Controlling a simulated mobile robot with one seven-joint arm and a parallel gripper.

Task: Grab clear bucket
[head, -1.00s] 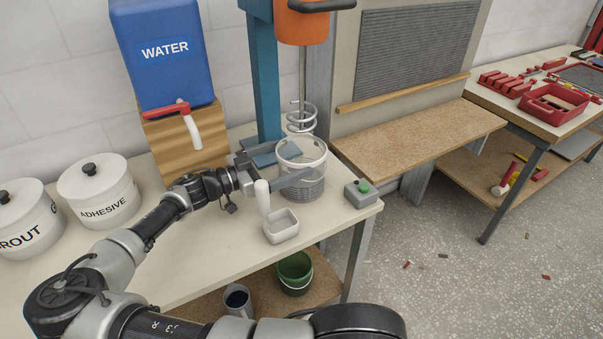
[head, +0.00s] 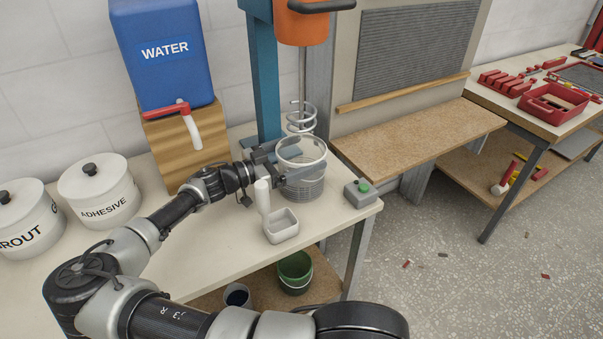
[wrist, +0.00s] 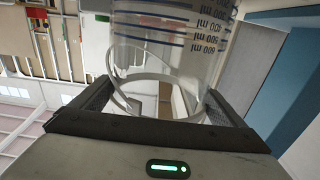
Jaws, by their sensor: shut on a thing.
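The clear bucket (head: 301,181) stands upright on the bench below the spiral mixer whisk (head: 301,117). It is see-through, with a pale rim. In the wrist view the clear bucket (wrist: 168,45) shows blue measuring marks and lies between the two fingers. My gripper (head: 283,171) reaches it from the left, with one finger on its far side and one on its near side. The gripper is shut on the bucket, and it also shows in the wrist view (wrist: 160,110). Whether the bucket's base touches the bench is hard to tell.
A white scoop (head: 280,224) stands just in front of the bucket. A grey box with a green button (head: 361,193) is to its right, near the bench edge. The blue mixer post (head: 265,80) rises behind. The adhesive tub (head: 99,190) and water tank (head: 164,50) are left.

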